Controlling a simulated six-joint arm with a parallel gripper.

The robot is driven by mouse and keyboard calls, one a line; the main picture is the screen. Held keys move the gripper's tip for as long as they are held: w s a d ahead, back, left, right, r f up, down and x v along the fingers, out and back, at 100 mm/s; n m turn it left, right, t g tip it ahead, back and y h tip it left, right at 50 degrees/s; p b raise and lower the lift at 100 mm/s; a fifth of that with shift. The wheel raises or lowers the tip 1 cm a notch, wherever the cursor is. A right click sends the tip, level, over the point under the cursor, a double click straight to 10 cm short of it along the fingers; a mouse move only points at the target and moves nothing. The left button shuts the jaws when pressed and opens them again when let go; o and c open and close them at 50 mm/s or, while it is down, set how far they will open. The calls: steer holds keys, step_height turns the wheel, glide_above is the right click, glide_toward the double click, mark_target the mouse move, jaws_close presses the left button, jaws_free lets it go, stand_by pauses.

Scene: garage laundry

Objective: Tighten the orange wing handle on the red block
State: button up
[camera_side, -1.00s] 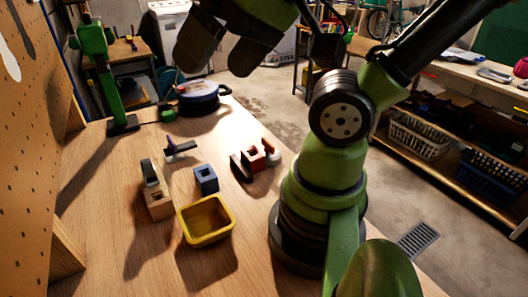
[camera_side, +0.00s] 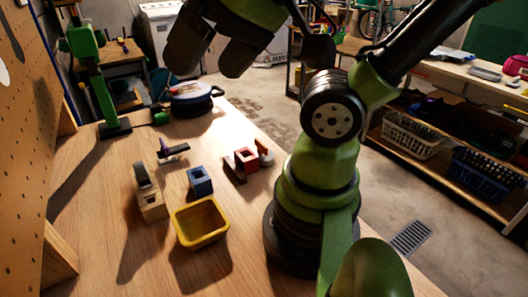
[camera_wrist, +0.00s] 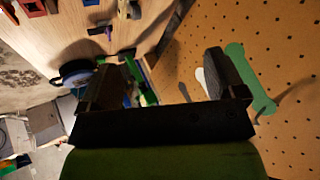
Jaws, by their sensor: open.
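The red block (camera_side: 246,159) stands on the wooden bench, right of the blue block. A pale reddish upright piece (camera_side: 265,154) is at its right side, and a dark piece lies at its left front. I cannot tell which part is the orange wing handle, or whether it is seated on the block. My gripper (camera_side: 208,72) is open and empty, high above the bench in the side view. In the wrist view my gripper (camera_wrist: 160,70) shows two dark fingers spread apart, with nothing between them, facing the pegboard and bench.
A blue block (camera_side: 200,182), a yellow tray (camera_side: 201,238) and a wooden block (camera_side: 151,208) with a grey piece stand on the bench. A dark winged piece (camera_side: 173,152) lies behind them. A green stand (camera_side: 103,90) and round blue case (camera_side: 190,101) are farther back. A pegboard (camera_side: 20,150) borders the left.

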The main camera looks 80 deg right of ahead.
steer(key=shift+c, duration=0.2)
steer(key=c, duration=0.4)
steer(key=shift+w+d+m+g+h, duration=0.3)
steer(key=shift+w+d+g, duration=0.2)
steer(key=shift+w+d, duration=0.4)
steer(key=c, duration=0.7)
steer(key=w+d+g, duration=0.1)
steer(key=d, duration=0.1)
steer(key=w+d+f+m+g+h, duration=0.1)
steer(key=w+d, duration=0.1)
steer(key=shift+w, duration=0.3)
steer(key=shift+c, duration=0.8)
steer(key=m+g+y, duration=0.3)
steer(key=g, duration=0.4)
glide_toward(258, 140)
steer(key=x, duration=0.9)
steer(key=shift+f, duration=0.15)
